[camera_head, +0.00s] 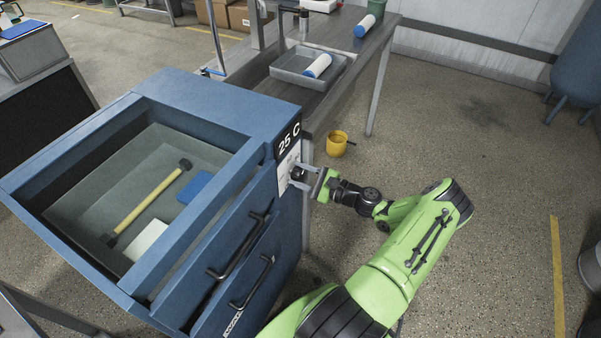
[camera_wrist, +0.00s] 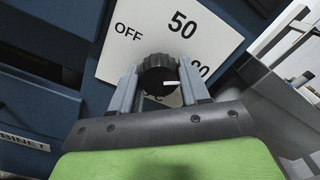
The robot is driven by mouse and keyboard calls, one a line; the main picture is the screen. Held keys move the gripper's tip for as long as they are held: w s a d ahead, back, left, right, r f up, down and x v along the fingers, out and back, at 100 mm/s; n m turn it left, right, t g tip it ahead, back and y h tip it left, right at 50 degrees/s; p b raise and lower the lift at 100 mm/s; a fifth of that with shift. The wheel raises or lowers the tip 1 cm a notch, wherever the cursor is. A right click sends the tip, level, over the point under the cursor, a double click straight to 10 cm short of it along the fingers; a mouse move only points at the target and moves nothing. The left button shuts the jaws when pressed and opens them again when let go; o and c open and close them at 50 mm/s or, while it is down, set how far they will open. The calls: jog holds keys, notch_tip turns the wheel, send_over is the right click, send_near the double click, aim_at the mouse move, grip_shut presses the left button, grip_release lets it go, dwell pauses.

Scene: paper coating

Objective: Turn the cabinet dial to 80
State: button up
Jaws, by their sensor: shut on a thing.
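The blue cabinet (camera_head: 205,95) stands at left in the head view, its display (camera_head: 289,139) reading "25 C". The black round dial (camera_wrist: 157,72) sits on a white plate (camera_wrist: 150,35) marked "OFF", "50" and a partly hidden number ending in 0 at right. The dial's white mark points right, slightly below that number as pictured. My gripper (camera_head: 307,178) is at the cabinet's front panel, its two grey fingers on either side of the dial and shut on it. Lower markings on the plate are mostly hidden by the fingers and dial.
Black handles (camera_head: 240,248) stick out from the cabinet front below my gripper. The open top compartment holds a yellow-handled tool (camera_head: 150,200). A metal table (camera_head: 350,60) with a grey tray (camera_head: 285,68) stands behind. A yellow mug (camera_head: 336,143) is beyond my gripper.

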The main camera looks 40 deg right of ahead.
jog(key=shift+f+m, duration=0.15)
jog(key=shift+m, duration=0.85)
jog(key=o, duration=1)
jog(key=p+v, duration=0.1)
jog(key=v, duration=1.5)
jog(key=shift+a, duration=0.15)
